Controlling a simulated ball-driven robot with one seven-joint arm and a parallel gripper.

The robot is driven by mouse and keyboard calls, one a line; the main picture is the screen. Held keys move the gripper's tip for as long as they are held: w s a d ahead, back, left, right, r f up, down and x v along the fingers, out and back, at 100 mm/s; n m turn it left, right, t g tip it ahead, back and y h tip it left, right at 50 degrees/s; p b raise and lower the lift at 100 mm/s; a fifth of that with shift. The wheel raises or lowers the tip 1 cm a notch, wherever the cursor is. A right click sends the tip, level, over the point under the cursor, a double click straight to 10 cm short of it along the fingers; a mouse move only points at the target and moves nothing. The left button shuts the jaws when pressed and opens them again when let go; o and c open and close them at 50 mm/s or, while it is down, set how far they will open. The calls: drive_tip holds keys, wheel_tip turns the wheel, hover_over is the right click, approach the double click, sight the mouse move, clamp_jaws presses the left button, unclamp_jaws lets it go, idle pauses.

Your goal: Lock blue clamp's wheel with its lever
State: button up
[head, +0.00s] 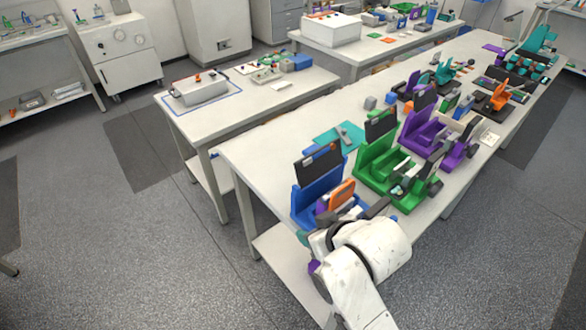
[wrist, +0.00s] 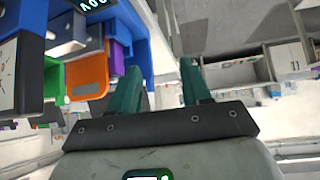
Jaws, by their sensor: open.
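The blue clamp (head: 309,202) stands at the near left end of the long table in the head view, with a black panel (head: 318,163) above it. An orange part (head: 341,194) sits in it. In the wrist view the clamp's blue frame (wrist: 137,42), the orange part (wrist: 87,77) and a purple part (wrist: 117,57) lie left of my gripper (wrist: 160,72). My gripper's green fingers are apart with nothing between them. The left finger is close to the blue frame; I cannot tell if they touch. I cannot make out the wheel and lever for certain; my arm hides part of the clamp.
A green clamp (head: 372,168) and a purple clamp (head: 420,132) stand along the same table to the right. A teal mat (head: 330,139) lies behind the blue clamp. A side table (head: 270,104) stands behind on the left. The floor on the left is clear.

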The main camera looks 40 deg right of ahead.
drive_tip(key=w+d+r+t+h, duration=0.1)
drive_tip(key=w+r+t, duration=0.3)
drive_tip(key=w+r, duration=0.5)
drive_tip(key=shift+w+r+t, duration=0.3)
drive_tip(key=shift+w+r, duration=0.05)
drive_tip(key=shift+r, duration=0.1)
